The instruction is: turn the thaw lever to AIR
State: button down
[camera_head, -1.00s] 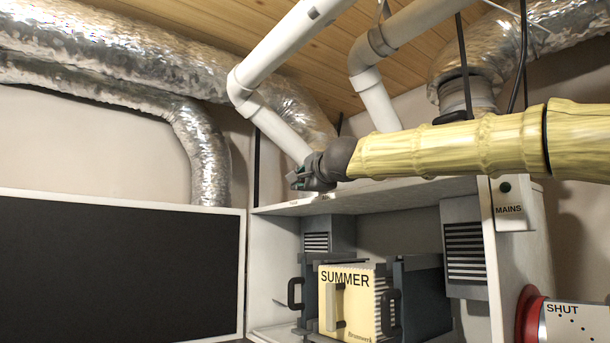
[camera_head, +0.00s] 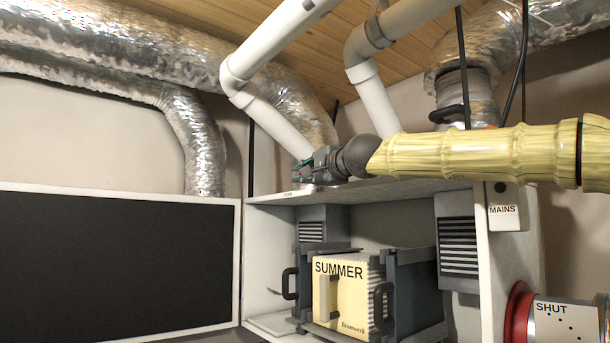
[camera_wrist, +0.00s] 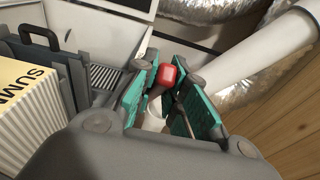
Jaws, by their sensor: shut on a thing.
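A lever with a red knob (camera_wrist: 168,75) shows between the teal pads of my gripper (camera_wrist: 166,88) in the wrist view. My gripper is shut on this lever, with a pad on each side of the knob. In the head view my gripper (camera_head: 305,172) is just above the front left part of the cabinet's top (camera_head: 375,190), near a white pipe's lower end. The lever is hidden behind the gripper there.
Below, the open cabinet holds a cream filter marked SUMMER (camera_head: 342,300) between dark handled frames. A dark panel door (camera_head: 115,260) stands left. White pipes (camera_head: 280,130) hang close to my gripper. A MAINS box (camera_head: 505,205) and a red-collared SHUT duct (camera_head: 560,318) are at right.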

jog(key=shift+a+f, duration=0.15)
jog(key=shift+f, duration=0.2)
jog(key=c, duration=1.7)
grip_release()
jog(key=shift+o, duration=1.3)
jog(key=shift+s+r, duration=0.15)
jog(key=shift+r, duration=0.1)
jog(key=v, duration=1.2)
jog(key=shift+o, duration=0.4)
